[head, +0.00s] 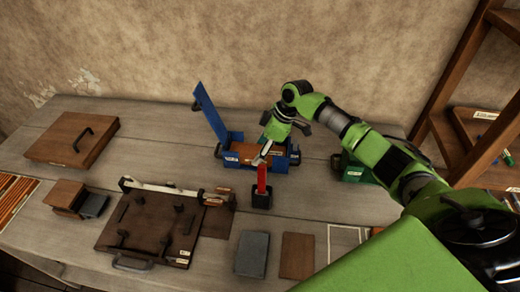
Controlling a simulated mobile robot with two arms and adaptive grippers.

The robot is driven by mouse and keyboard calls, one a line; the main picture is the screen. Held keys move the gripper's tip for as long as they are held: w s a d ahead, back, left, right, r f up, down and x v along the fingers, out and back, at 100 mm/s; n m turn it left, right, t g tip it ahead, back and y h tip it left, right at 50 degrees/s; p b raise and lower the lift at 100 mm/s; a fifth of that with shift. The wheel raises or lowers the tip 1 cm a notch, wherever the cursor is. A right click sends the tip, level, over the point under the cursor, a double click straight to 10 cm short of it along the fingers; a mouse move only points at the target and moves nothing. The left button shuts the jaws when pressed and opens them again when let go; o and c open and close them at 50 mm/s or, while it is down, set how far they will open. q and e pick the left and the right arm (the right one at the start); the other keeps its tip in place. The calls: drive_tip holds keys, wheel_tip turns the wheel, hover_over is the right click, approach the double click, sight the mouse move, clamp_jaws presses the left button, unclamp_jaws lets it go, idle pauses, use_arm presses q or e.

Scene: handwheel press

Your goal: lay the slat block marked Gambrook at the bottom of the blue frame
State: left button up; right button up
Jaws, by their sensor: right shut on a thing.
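The blue frame (231,161) sits at the middle back of the table, with a tall blue panel (210,112) raised at its left. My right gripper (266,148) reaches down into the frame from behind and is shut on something. A brown block (246,152) shows inside the frame by the gripper and is likely the thing held, but the fingertips are partly hidden. Small white labels show on the frame and near the block, too small to read, so I cannot tell which piece is marked Gambrook. My left gripper is out of view.
A red-handled tool (262,180) stands in a black holder just in front of the frame. A dark press board (150,228) with handles, a grey slab (252,254) and a brown slab (297,256) lie in front. A lidded wooden box (72,138) is at back left; wooden shelving (460,130) is at right.

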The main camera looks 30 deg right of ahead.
drive_tip(key=shift+p, duration=0.3)
idle(0.5)
drive_tip(key=o, duration=1.8)
drive_tip(key=shift+r, duration=0.1)
wheel_tip(320, 180, up, 7)
drive_tip(key=p, duration=0.6)
drive_tip(key=shift+p, duration=0.35)
